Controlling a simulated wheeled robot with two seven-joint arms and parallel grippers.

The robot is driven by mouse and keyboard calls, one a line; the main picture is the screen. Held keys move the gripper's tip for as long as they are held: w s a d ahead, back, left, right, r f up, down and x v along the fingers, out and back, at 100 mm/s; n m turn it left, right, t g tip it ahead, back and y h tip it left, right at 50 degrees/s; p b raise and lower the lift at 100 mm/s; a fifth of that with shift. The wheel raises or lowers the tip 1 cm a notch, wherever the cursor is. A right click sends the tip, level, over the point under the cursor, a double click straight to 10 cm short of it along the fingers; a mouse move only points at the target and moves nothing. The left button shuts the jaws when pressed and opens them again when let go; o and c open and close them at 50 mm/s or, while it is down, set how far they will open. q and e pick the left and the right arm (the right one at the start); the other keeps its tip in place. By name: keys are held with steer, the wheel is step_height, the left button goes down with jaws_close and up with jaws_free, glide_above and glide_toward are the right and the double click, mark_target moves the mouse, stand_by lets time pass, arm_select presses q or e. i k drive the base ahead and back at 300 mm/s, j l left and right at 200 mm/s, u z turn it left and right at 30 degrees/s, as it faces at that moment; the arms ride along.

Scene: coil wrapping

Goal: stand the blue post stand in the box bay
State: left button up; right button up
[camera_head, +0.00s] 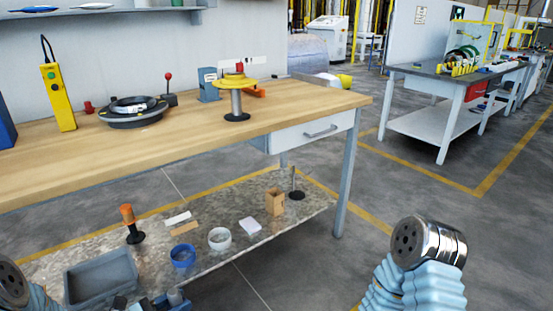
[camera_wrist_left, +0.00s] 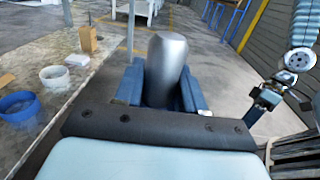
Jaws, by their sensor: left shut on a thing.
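My left gripper (camera_head: 165,300) is at the bottom edge of the head view, beside the grey tray. In the left wrist view its blue fingers (camera_wrist_left: 160,92) are shut on a smooth grey post (camera_wrist_left: 167,65). The post's foot is hidden, and I see no blue colour on it to confirm it as the blue post stand. I cannot pick out a marked box bay. A small dark-blue and black part, perhaps my right gripper (camera_wrist_left: 267,98), shows at the right of the wrist view; its jaws are unclear.
The bench's lower shelf (camera_head: 325,203) holds a grey tray (camera_head: 100,278), an orange-topped stand (camera_head: 132,222), a blue ring (camera_head: 182,256), a white ring (camera_head: 220,239), a tan box (camera_head: 275,203) and a thin rod stand (camera_head: 296,187). A table leg (camera_head: 346,185) stands at the right.

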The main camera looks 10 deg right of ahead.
mark_target(290, 88)
steer(key=i+l, duration=0.15)
steer(key=l, duration=0.2)
steer(key=i+l, duration=0.2)
steer(key=l, duration=0.2)
steer(key=i+l, duration=0.15)
steer(key=l, duration=0.2)
steer(key=i+l, duration=0.2)
steer(key=l, duration=0.15)
steer(key=i+l, duration=0.15)
steer(key=l, duration=0.25)
steer(key=i+l, duration=0.2)
steer(key=l, duration=0.15)
steer(key=i+l, duration=0.15)
steer(key=l, duration=0.2)
